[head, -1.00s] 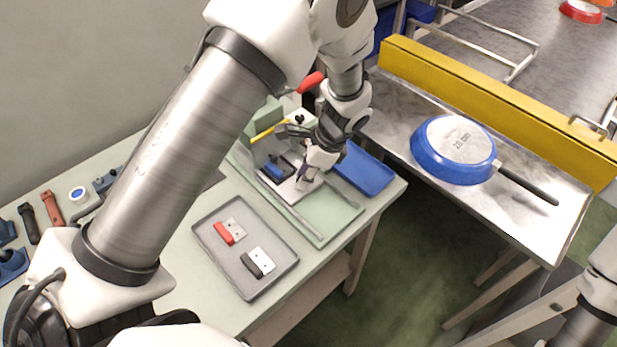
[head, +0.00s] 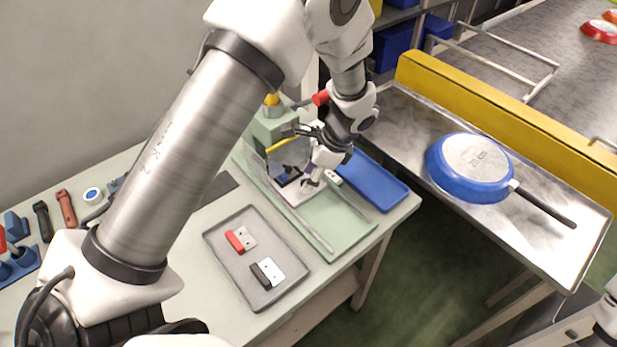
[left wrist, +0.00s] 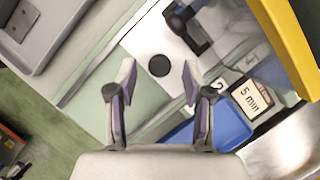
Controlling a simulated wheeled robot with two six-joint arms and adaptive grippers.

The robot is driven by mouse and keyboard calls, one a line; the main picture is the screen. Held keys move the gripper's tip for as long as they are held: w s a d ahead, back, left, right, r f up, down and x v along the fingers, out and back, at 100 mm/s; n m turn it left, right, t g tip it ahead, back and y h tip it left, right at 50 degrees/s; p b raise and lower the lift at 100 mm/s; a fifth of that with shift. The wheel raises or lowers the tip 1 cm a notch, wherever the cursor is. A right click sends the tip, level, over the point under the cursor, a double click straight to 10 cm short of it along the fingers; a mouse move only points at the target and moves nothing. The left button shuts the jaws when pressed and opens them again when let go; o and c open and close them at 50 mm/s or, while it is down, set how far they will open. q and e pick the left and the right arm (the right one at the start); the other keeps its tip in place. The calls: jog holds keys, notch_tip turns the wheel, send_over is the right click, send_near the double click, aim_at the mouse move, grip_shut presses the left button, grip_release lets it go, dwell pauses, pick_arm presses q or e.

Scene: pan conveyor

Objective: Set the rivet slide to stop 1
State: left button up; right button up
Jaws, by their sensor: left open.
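The rivet fixture is a pale green base (head: 345,232) with rails, and a green press body (head: 272,128) stands at its back. A light slide plate (left wrist: 140,42) lies on it, with a dark round spot (left wrist: 159,65) that could be a knob or a hole. A dark block (left wrist: 188,28) sits beside that spot. My left gripper (head: 312,181) is over the plate; in the left wrist view its open, empty fingers (left wrist: 159,82) stand either side of the spot's near edge. A "2" mark (left wrist: 218,87) shows by the right finger. Stop 1 is not legible. My right gripper is out of view.
A grey tray (head: 228,270) holds a red-handled and a black-handled plate. A blue tray (head: 385,188) lies right of the fixture. A yellow bar (left wrist: 290,45) and a "5 min" label (left wrist: 252,98) are close by. A blue pan (head: 470,168) lies on the metal table.

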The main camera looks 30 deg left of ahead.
pick_arm(q)
jog(key=v, duration=1)
jog(key=shift+r, duration=0.4)
jog(key=shift+d, duration=0.1)
